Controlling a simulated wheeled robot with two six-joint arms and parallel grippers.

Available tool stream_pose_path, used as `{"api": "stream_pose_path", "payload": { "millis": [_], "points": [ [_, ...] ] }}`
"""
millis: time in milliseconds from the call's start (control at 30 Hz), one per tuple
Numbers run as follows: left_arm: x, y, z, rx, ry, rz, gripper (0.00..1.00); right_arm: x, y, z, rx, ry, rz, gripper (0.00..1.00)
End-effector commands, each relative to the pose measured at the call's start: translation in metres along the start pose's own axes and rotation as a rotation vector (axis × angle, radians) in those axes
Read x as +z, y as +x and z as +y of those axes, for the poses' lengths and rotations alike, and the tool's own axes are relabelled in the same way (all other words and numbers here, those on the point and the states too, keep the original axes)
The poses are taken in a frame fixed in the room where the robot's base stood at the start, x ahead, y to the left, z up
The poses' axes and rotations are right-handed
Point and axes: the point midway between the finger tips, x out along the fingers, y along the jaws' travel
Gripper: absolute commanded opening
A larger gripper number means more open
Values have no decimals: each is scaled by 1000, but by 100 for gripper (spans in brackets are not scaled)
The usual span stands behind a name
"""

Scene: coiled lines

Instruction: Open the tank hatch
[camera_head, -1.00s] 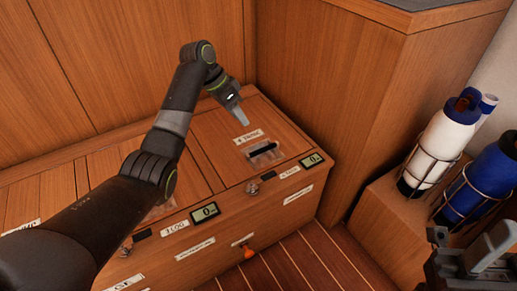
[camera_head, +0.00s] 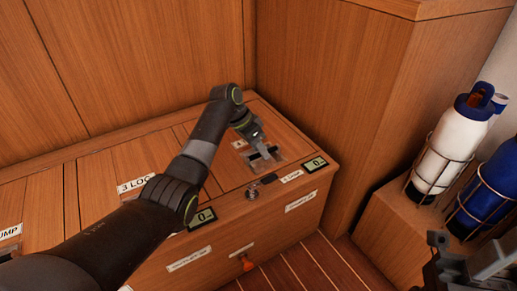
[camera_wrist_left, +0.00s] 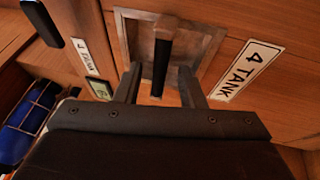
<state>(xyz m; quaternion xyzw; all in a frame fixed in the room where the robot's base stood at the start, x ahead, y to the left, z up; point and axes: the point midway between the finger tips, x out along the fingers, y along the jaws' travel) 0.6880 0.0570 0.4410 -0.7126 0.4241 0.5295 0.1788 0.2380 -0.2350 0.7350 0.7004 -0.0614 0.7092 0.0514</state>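The tank hatch (camera_head: 278,129) is a wooden lid at the right end of the long locker and lies closed. Its label "4 TANK" (camera_wrist_left: 249,69) shows in the left wrist view, beside a square metal recess (camera_wrist_left: 207,41) with a black bar handle (camera_wrist_left: 162,62). My left gripper (camera_head: 265,154) is over this recess. In the left wrist view its two fingers (camera_wrist_left: 160,88) are apart, one on each side of the handle, with gaps between. Whether the fingertips reach below the bar is unclear. My right gripper (camera_head: 482,262) is partly in view at the lower right, its fingers unclear.
A lock (camera_head: 252,191) and a small display (camera_head: 314,163) sit along the locker's front edge. An orange knob (camera_head: 246,262) is on the front face. A wooden cabinet (camera_head: 335,90) rises right of the hatch. White (camera_head: 445,150) and blue (camera_head: 487,190) bottles stand in racks.

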Motion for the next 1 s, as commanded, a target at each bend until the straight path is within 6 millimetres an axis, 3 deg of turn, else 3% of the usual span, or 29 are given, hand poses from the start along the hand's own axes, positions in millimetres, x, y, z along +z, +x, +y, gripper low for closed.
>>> {"api": "stream_pose_path", "payload": {
  "millis": [100,367,767,1000],
  "points": [
    [0,0,0,0,0,0,35,0,1,0,0,1,3,36],
    [0,0,0,0,0,0,1,0,1,0,-2,3,3,36],
    [-1,-4,0,1,-1,-1,0,0,3,0,-3,3,-6,36],
    [-9,-23,0,-2,-1,-1,0,0,24,2,-17,26,-19,36]
  ]
}}
